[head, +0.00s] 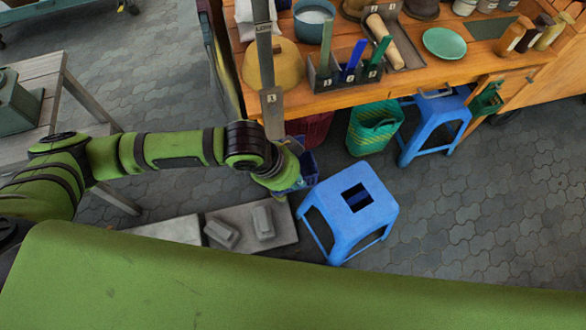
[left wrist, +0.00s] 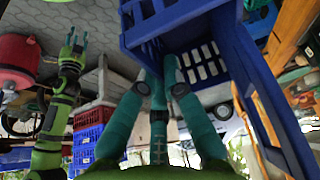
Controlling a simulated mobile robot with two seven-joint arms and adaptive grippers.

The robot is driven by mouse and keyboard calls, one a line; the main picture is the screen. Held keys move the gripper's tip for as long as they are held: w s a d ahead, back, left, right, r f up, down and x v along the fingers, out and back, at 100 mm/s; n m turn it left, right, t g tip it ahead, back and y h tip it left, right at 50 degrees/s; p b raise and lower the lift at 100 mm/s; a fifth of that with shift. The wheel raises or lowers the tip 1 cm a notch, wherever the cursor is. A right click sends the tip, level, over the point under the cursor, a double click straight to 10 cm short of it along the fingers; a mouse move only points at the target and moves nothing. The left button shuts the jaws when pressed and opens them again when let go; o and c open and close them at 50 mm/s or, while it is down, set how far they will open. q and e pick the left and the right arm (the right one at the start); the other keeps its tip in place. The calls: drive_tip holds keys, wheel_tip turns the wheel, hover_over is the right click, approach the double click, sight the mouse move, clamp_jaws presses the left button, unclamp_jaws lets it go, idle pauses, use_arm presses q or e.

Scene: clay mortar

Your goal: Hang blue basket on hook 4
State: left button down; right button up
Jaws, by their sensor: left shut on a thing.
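My left gripper (left wrist: 157,75) is shut on the blue basket (left wrist: 185,25), a slatted crate that fills the upper right of the left wrist view. In the head view the basket (head: 308,168) is partly hidden behind my left gripper (head: 288,178), left of the front blue stool. A grey upright strip (head: 265,60) with number labels stands at the table's left edge, above the basket. I cannot make out hook 4. My right gripper (left wrist: 77,42) shows small in the left wrist view, with its fingers apart and empty.
A blue stool (head: 366,187) stands close to the basket; another stool (head: 438,115) and a green basket (head: 375,125) are by the wooden table (head: 440,75). Grey slabs (head: 282,240) lie on the floor below. Paving at the right is clear.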

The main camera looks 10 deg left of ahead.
use_arm(q)
drive_tip(key=s+d+p, duration=0.2)
drive_tip(key=s+p, duration=0.1)
drive_tip(key=s, duration=0.3)
drive_tip(key=shift+s+d+p, duration=0.3)
drive_tip(key=shift+s+d, duration=0.05)
drive_tip(key=shift+d, duration=0.05)
idle(0.3)
drive_tip(key=shift+w, duration=0.1)
idle(0.4)
